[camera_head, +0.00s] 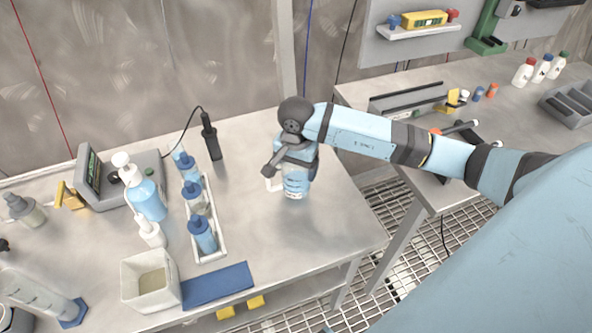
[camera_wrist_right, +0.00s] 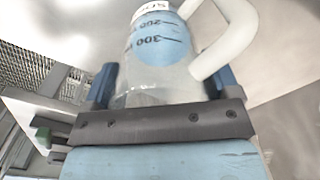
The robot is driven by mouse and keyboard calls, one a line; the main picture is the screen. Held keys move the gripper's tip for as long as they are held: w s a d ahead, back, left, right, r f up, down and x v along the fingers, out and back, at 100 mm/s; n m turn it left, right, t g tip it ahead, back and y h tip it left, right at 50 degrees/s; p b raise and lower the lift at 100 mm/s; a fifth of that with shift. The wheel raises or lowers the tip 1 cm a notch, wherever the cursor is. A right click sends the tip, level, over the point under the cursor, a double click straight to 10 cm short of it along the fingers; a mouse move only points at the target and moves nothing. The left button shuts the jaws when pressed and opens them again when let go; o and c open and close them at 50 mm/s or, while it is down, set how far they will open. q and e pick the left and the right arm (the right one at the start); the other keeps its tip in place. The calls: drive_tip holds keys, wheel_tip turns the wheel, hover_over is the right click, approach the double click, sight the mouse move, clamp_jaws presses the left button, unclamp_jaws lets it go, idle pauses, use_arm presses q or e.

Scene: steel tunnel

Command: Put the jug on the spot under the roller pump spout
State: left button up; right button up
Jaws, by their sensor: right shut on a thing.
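The jug (camera_head: 296,186) is a clear vessel with a white handle and a blue scale label. It is in my right gripper (camera_head: 290,160), over the right part of the left bench. In the right wrist view the jug (camera_wrist_right: 160,50) sits between the two blue finger pads, its handle to the right. My right gripper (camera_wrist_right: 163,85) is shut on it. I cannot tell whether its base touches the bench. I cannot identify the roller pump or its spout for certain. My left gripper does not clearly show.
The left bench (camera_head: 330,225) is bare around the jug. A gap separates the right bench (camera_head: 425,190).

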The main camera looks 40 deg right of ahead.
drive_tip(key=shift+f, duration=0.9)
drive_tip(key=shift+f, duration=0.1)
drive_tip(key=shift+f+b, duration=0.15)
drive_tip(key=shift+b, duration=0.15)
drive_tip(key=o, duration=0.9)
drive_tip(key=shift+c, duration=0.2)
